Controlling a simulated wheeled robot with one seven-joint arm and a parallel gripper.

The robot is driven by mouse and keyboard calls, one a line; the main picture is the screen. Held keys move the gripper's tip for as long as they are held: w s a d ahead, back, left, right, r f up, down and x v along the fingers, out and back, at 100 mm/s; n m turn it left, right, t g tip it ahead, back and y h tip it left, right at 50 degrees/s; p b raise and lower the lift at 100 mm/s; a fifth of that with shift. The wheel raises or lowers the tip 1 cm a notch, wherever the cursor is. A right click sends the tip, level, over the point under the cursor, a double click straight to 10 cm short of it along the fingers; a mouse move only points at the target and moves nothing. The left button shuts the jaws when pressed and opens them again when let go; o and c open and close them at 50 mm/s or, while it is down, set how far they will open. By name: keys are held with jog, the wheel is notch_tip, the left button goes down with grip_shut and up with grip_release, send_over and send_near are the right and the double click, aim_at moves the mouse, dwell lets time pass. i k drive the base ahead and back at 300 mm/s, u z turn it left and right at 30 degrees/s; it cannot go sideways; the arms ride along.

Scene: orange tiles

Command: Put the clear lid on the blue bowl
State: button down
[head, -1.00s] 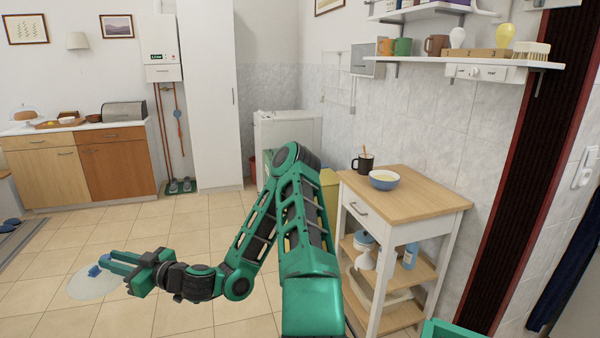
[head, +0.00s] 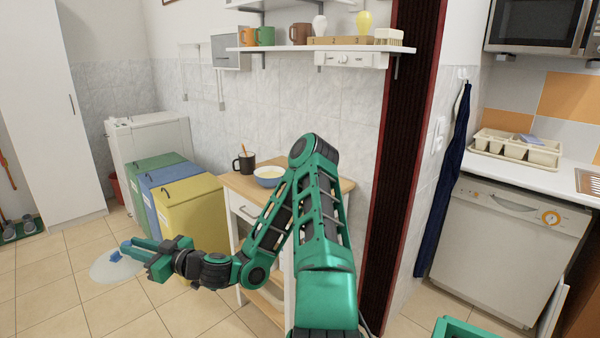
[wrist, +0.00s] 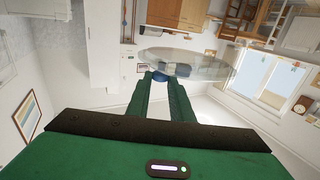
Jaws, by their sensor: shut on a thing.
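The clear lid (head: 106,270) is a round see-through disc with a blue knob (head: 115,256). My gripper (head: 128,250) is shut on the knob and holds the lid out over the floor at the left. In the wrist view the lid (wrist: 205,60) shows beyond the fingertips of my gripper (wrist: 158,82). My arm hides part of the trolley.
A black mug (head: 244,162) with a stick in it stands just left of the bowl on the trolley top (head: 240,186). Green, blue and yellow bins (head: 195,212) stand left of the trolley. A shelf (head: 310,48) with mugs hangs above.

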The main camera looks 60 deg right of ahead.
aim_at(269, 172)
jog(key=z, duration=0.55)
jog(key=i, duration=1)
jog(key=u, duration=0.05)
